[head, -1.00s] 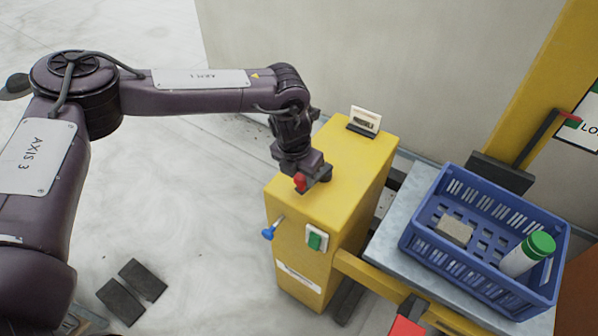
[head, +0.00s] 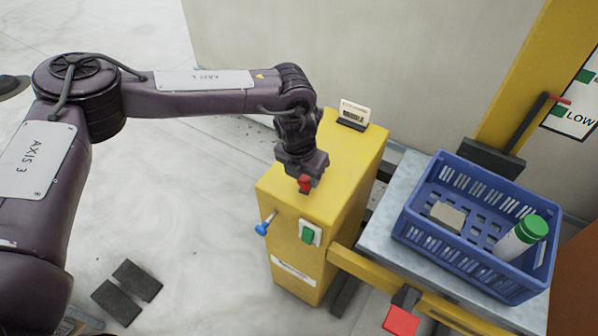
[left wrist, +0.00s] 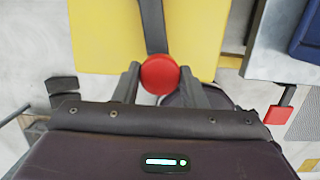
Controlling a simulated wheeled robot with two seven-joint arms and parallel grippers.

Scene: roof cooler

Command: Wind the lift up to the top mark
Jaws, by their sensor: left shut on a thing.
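My left gripper (head: 305,178) is shut on the red knob (head: 304,185) above the yellow box (head: 325,185). In the left wrist view the knob (left wrist: 160,74) sits between the fingers, and a dark crank arm (left wrist: 153,25) runs from it over the box. The lift's grey platform (head: 385,215) is right of the box. A dark pointer with a red tip (head: 560,99) shows on the mast (head: 520,75), close to the lower green mark (head: 559,111) by "LOW"; another green mark (head: 586,76) is higher. The board's top is cut off. My right gripper is not in view.
The box has a blue-tipped lever (head: 262,228), a green switch (head: 310,232) and a card (head: 354,113). A red pad (head: 402,320) is in front.

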